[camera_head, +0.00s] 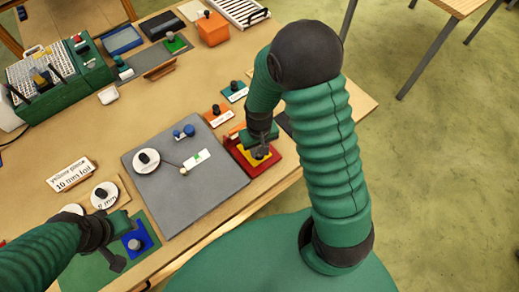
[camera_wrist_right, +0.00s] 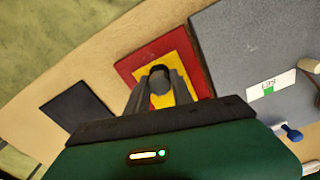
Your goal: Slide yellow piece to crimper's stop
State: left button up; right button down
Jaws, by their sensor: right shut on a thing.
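The yellow piece (camera_head: 266,158) is a flat plate with a dark round knob, lying on a red base (camera_head: 236,158) at the right of the grey board. My right gripper (camera_head: 259,152) is over it. In the right wrist view, the gripper (camera_wrist_right: 160,82) is shut on the knob, with the yellow plate (camera_wrist_right: 185,58) under it and the red base (camera_wrist_right: 135,66) around it. I cannot make out which part is the crimper's stop. My left gripper (camera_head: 122,243) is low beside a blue piece (camera_head: 145,235) with a grey knob; its finger opening is unclear.
A grey board (camera_head: 190,205) with a white disc (camera_head: 146,161) and small blue knobs fills the table's middle. Orange (camera_head: 216,112) and teal (camera_head: 233,92) knobbed pieces stand behind the red base. A green machine (camera_head: 60,83) is at the back left. The table's front edge is close.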

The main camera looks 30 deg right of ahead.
jog(key=shift+w, duration=0.35)
jog(key=c, duration=1)
grip_release()
jog(key=shift+c, duration=0.2)
